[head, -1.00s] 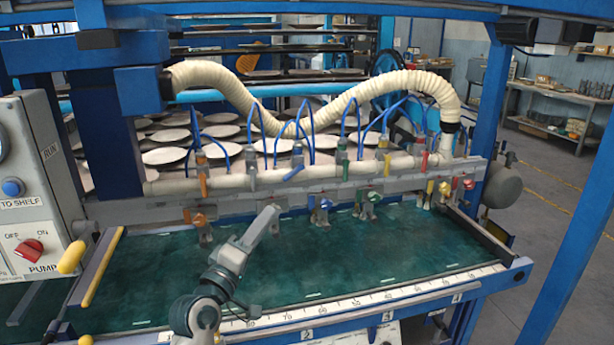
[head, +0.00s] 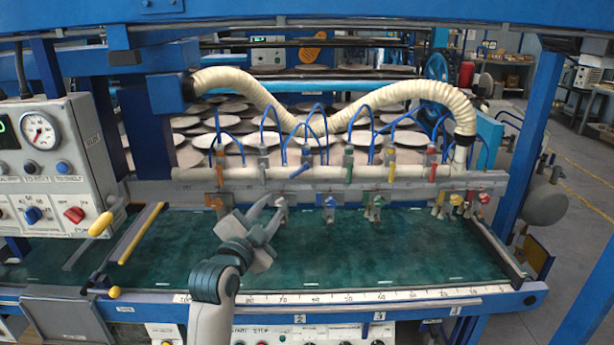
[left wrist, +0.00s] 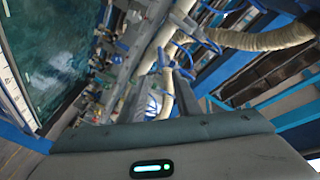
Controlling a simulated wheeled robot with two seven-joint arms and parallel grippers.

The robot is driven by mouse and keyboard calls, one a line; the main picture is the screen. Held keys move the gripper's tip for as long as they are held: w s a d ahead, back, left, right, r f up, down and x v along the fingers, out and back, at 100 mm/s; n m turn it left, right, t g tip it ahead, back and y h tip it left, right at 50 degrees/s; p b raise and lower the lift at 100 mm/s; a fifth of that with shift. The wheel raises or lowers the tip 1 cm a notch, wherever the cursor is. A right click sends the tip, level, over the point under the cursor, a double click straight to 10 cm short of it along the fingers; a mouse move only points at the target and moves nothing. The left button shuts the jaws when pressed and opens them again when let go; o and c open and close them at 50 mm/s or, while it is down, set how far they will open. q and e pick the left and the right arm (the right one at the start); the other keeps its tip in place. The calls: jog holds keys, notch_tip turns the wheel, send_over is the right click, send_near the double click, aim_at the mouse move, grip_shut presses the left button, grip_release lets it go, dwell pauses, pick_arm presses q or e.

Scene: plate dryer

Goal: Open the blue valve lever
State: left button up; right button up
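A blue lever (head: 300,170) sits slanted on a valve of the upper pale pipe, right of centre-left. Another blue handle (head: 329,202) is on a lower valve below the rail; I cannot tell which one is the task's lever. My left gripper (head: 275,205) reaches up from the bottom over the green bed, below and left of both. Its two fingers look apart, with nothing seen between them. My right gripper is in no view.
Orange (head: 214,202), green (head: 375,201) and red (head: 484,198) valve handles share the lower row. A ribbed cream hose (head: 400,105) arches above the pipe. A control box (head: 50,170) and yellow-tipped levers (head: 140,233) stand at the left. The green bed (head: 370,260) is clear.

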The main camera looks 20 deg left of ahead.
pick_arm(q)
jog(key=shift+a, duration=0.25)
jog(key=p, duration=0.5)
send_near(296, 175)
jog(key=w, duration=0.6)
jog(key=shift+d+r, duration=0.15)
jog(key=shift+w, duration=0.95)
grip_shut()
